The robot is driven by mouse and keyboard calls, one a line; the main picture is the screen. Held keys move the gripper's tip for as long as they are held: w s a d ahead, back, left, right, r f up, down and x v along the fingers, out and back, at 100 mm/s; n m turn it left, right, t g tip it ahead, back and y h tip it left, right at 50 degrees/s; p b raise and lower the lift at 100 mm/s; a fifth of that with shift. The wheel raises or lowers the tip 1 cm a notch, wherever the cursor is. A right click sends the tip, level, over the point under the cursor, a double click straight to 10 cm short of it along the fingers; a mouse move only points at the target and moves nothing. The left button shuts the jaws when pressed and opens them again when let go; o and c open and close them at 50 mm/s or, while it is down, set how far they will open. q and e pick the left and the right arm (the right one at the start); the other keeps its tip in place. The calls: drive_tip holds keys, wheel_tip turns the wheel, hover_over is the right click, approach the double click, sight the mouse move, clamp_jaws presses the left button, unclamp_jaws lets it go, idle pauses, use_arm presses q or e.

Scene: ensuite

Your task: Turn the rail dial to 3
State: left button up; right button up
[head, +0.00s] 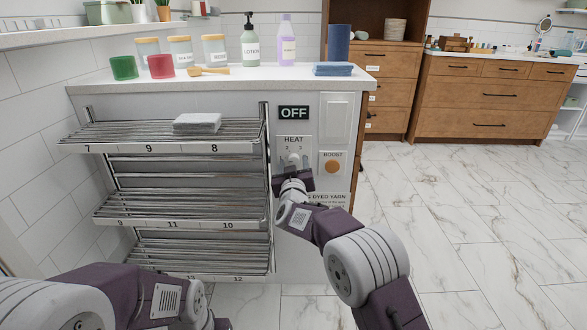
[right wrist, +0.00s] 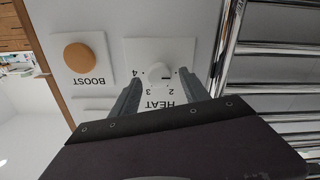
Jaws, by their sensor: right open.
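The heat dial (head: 293,158) is a small white knob on a white plate marked HEAT, on the end panel right of the rail rack. It also shows in the right wrist view (right wrist: 159,73), upside down, with the numbers 2, 3 and 4 readable around it. A small dark mark shows on the knob, but I cannot tell its exact setting. The display (head: 293,112) above reads OFF. My right gripper (head: 294,173) is open in front of the dial, with one finger on each side, apart from the knob. My left arm shows at the bottom left; its gripper is out of view.
An orange BOOST button (head: 333,166) sits right of the dial. The metal rail rack (head: 180,204) is close on the left, with a folded white cloth (head: 197,122) on top. The counter (head: 250,81) above holds bottles, jars and cups. The marble floor on the right is clear.

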drive_tip(key=shift+w, duration=0.2)
clamp_jaws()
